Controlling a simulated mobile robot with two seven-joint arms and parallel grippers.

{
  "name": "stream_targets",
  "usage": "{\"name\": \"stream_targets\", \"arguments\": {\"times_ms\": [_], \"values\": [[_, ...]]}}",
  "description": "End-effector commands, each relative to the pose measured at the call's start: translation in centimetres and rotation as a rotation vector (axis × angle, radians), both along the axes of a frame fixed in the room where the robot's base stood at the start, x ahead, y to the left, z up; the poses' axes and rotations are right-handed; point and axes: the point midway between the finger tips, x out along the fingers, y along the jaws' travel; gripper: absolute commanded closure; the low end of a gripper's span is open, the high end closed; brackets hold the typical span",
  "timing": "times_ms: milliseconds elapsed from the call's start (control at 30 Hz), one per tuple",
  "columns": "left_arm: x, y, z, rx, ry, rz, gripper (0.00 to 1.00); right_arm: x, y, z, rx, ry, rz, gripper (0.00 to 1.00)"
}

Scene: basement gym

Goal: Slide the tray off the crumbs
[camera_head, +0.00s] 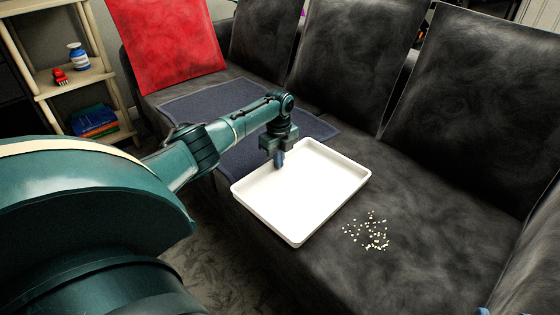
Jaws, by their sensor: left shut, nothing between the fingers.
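A white shallow tray (316,190) lies on the dark sofa seat. Small pale crumbs (372,232) lie on the seat to the right of the tray's near corner, uncovered and apart from the tray. My left gripper (279,163) is shut and empty, with its fingers pointing down over the left part of the tray, near its far left rim. I cannot tell whether the fingertips touch the tray. At the bottom right edge a small blue bit shows; I cannot tell what it is. My right gripper does not show clearly.
A dark blue cloth (215,108) lies on the seat behind the tray. A red cushion (168,42) leans against the backrest. Backrest cushions (465,100) border the seat. A wooden shelf (75,80) stands at left. The seat right of the crumbs is free.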

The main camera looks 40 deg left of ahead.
Motion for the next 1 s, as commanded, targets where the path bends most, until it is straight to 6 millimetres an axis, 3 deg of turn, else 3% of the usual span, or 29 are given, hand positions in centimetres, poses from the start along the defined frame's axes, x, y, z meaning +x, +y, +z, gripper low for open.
{"name": "stream_targets", "arguments": {"times_ms": [233,467,700,1000], "values": [[0.0,-1.0,0.3,-0.002,0.002,-0.001,1.0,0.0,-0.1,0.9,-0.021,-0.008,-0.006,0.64],[-0.2,-4.6,0.9,-0.003,0.002,-0.001,1.0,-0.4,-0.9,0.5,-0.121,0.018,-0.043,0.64],[-0.1,-4.2,6.5,0.001,-0.003,0.003,1.0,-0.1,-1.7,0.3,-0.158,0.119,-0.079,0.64],[-0.1,-4.2,9.9,0.0,-0.002,0.004,1.0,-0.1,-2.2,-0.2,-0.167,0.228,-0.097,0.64]]}}
